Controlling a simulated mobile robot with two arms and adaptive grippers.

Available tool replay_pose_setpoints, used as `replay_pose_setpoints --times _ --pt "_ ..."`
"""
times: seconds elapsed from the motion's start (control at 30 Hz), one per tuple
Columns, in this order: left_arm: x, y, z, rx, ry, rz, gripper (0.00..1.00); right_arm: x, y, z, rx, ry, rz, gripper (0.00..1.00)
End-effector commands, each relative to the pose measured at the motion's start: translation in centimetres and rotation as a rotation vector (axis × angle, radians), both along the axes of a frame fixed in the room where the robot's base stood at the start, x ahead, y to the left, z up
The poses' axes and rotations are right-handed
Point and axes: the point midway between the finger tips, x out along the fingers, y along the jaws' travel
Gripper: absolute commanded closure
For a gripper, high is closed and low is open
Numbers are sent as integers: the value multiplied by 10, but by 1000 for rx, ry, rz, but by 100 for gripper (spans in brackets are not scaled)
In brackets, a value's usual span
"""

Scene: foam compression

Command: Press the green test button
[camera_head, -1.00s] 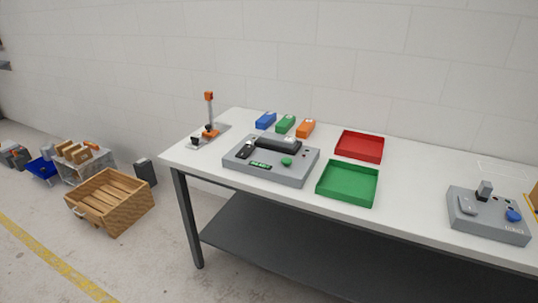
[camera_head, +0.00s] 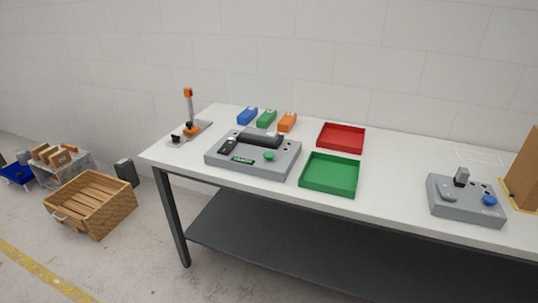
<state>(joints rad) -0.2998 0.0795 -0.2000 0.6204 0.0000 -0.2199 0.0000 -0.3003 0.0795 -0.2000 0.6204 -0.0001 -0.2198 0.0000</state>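The green test button (camera_head: 269,156) is a round green knob on the front right of the top of a grey test machine (camera_head: 285,166). The machine stands on the left half of the white table (camera_head: 390,200). A black bar (camera_head: 260,138) lies across the back of the machine, with a small white piece on it. A dark lever or clamp (camera_head: 228,145) sits at its left, and a small green display (camera_head: 242,161) is on its front edge. Neither of my grippers is in view.
A green tray (camera_head: 330,188) and a red tray (camera_head: 341,137) stand right of the machine. Blue (camera_head: 247,116), green (camera_head: 267,118) and orange (camera_head: 287,122) blocks lie behind it. A lever stand (camera_head: 190,112) is left; a grey device with a blue button (camera_head: 489,200) is right. A wooden crate (camera_head: 90,205) is on the floor.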

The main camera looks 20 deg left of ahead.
Motion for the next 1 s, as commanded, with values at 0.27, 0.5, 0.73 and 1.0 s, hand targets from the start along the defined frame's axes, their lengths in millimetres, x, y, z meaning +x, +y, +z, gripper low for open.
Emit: replay_pose_setpoints --times 0.27,0.5,0.73,1.0 --pt "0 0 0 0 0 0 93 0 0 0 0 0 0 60" --pt "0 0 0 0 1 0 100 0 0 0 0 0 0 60" --pt "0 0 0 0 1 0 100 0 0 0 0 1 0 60" --pt "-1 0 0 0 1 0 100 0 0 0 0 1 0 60"
